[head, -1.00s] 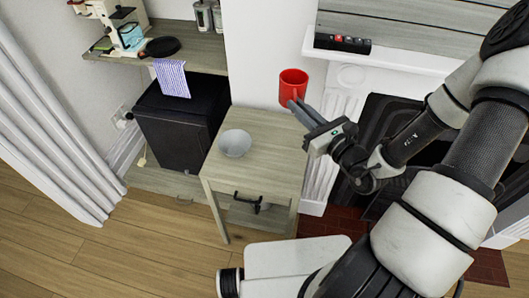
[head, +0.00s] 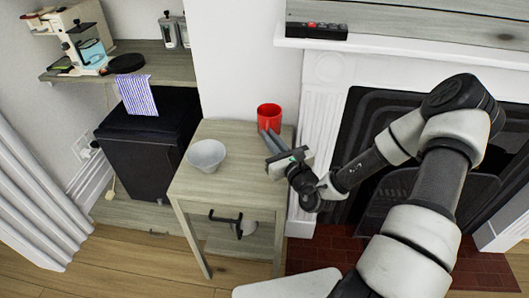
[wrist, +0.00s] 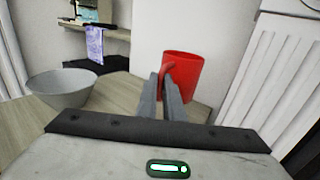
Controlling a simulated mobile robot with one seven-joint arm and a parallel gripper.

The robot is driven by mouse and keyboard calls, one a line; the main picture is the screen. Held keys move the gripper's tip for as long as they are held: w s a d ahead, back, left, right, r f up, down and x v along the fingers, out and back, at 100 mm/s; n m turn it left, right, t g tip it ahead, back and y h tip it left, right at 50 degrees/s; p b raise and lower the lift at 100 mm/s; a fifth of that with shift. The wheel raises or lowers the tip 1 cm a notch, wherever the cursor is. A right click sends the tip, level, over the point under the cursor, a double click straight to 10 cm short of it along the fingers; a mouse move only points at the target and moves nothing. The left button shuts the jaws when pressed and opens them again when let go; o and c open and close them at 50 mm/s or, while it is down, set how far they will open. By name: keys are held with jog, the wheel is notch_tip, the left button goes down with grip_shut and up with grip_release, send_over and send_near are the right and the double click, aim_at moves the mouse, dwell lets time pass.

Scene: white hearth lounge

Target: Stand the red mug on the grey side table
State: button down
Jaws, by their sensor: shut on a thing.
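The red mug (head: 269,116) is upright at the back right of the grey side table (head: 222,133). In the wrist view the mug (wrist: 188,72) shows just beyond my fingertips, its handle between them. My gripper (head: 270,138) is shut on that handle. The mug's base looks level with the table top or very near it; I cannot tell whether it touches. The fingers hide part of the handle.
A pale bowl (head: 206,155) stands on the table, left of the mug. A white wall is behind the table. The fireplace (head: 350,100) is to the right. A black cabinet (head: 150,135) stands to the left. The table's front is bare.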

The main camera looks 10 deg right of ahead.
notch_tip(320, 180, down, 4)
jog(key=shift+f+b, duration=0.15)
jog(key=shift+b, duration=0.65)
jog(key=c, duration=2.3)
grip_release()
jog(key=shift+f, duration=0.1)
jog(key=o, duration=0.4)
jog(key=shift+s+d, duration=0.1)
jog(key=shift+s, duration=0.1)
jog(key=p+v, duration=0.2)
jog(key=v, duration=0.9)
jog(key=shift+s, duration=0.3)
